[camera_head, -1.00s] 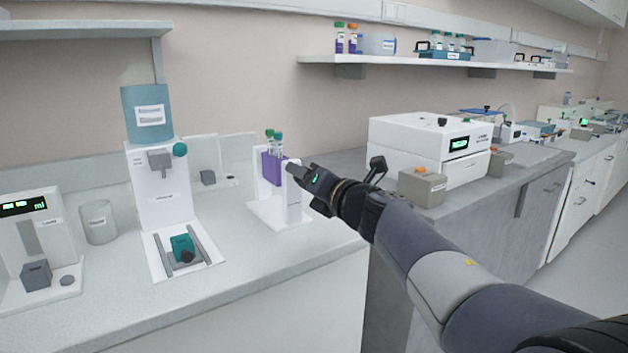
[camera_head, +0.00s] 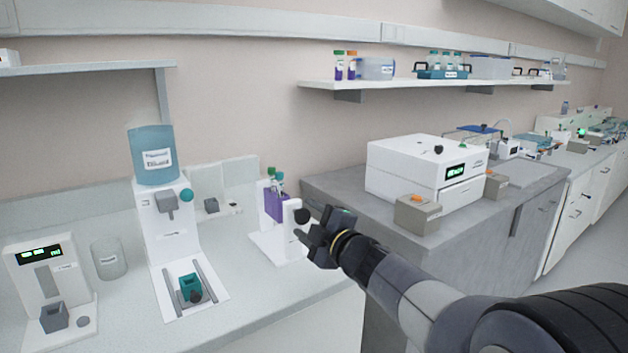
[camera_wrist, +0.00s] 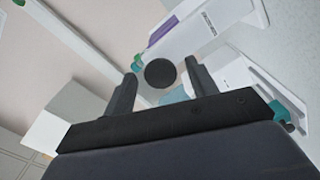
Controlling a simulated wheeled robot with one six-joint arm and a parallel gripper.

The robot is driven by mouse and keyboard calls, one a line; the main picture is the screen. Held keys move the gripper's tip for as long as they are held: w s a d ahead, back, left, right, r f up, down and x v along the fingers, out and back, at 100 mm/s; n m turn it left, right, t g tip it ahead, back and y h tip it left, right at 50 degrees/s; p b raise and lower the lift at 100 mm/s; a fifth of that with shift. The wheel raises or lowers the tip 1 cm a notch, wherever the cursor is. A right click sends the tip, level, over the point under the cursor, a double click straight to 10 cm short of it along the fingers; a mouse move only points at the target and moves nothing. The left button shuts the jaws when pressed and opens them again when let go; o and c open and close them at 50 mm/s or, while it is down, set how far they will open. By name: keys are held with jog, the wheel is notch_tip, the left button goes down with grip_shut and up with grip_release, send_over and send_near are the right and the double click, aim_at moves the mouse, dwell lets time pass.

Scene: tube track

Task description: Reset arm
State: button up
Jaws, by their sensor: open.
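My gripper (camera_head: 308,233) is at the right side of the white stand that holds a purple tube rack (camera_head: 276,205). A round black knob (camera_head: 302,216) on the stand's side shows just beyond the fingertips. In the wrist view the black knob (camera_wrist: 160,73) appears between the two spread fingers, and the jaws are open with nothing held. Tubes with green and teal caps (camera_head: 275,177) stand in the purple rack. My arm reaches in from the lower right.
A white dispenser with a blue tank (camera_head: 153,155) stands left, a small display device (camera_head: 44,285) and a grey cup (camera_head: 108,259) beyond it. A grey box (camera_head: 417,214) and a white instrument (camera_head: 398,176) sit on the right counter. A shelf (camera_head: 420,88) hangs above.

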jog(key=m+p, duration=0.3)
jog(key=m, duration=0.2)
jog(key=shift+r+p, duration=0.15)
jog(key=shift+p, duration=0.25)
jog(key=shift+m+p, duration=0.55)
jog(key=shift+m, duration=0.25)
jog(key=shift+f, duration=0.2)
